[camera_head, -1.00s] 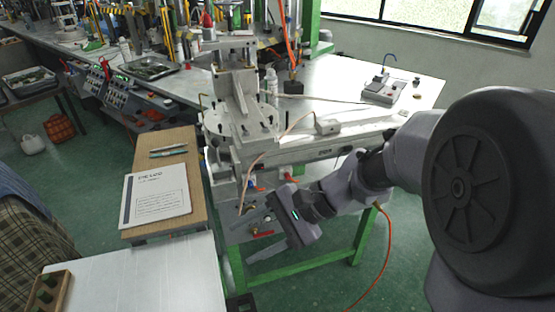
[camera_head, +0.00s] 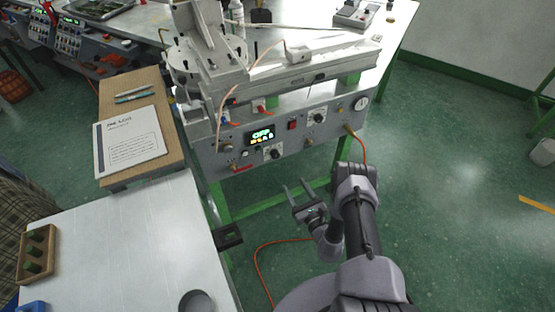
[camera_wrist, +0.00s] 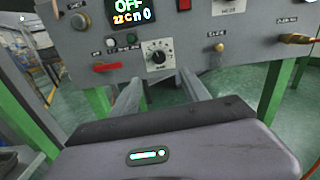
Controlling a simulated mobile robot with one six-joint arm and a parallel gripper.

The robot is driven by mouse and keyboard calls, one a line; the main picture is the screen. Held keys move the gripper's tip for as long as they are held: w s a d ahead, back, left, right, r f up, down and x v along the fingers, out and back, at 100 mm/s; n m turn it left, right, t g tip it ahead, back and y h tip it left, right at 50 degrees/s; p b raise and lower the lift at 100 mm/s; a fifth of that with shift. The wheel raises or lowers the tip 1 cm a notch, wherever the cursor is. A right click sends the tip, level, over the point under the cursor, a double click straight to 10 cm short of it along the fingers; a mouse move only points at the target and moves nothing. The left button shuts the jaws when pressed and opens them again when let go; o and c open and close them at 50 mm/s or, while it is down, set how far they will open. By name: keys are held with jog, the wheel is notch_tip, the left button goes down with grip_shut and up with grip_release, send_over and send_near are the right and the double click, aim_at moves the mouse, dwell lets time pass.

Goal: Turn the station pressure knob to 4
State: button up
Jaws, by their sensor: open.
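The station's grey control panel (camera_head: 335,130) faces me, with a display (camera_head: 260,135) reading OFF. A black knob on a white dial plate (camera_head: 274,154) sits below the display. A second black knob on a white plate (camera_head: 317,117) is higher up to the right. I cannot read which is the pressure knob, nor their settings. In the wrist view the lower knob (camera_wrist: 158,57) is straight ahead, just beyond the fingertips, beneath the display (camera_wrist: 130,10). My gripper (camera_head: 297,186) is open and empty, in front of and below the panel, apart from it.
A red switch (camera_head: 292,125) and a round gauge (camera_head: 361,103) are also on the panel. An orange hose (camera_head: 259,262) hangs to the floor. A white table (camera_head: 120,250) stands left, beside a board with a booklet (camera_head: 130,140).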

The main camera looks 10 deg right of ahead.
aim_at(276, 157)
jog(key=w+a+b, duration=0.1)
jog(key=w+b, duration=0.1)
jog(key=w, duration=0.2)
jog(key=w+a+b, duration=0.1)
jog(key=w, duration=0.4)
jog(key=w+a+b, duration=0.1)
jog(key=w+b, duration=0.1)
jog(key=w, duration=0.3)
jog(key=shift+w+f+b, duration=0.1)
jog(key=shift+f+b, duration=0.05)
jog(key=shift+b, duration=0.2)
jog(key=shift+w, duration=0.55)
jog(key=shift+c, duration=0.4)
grip_shut()
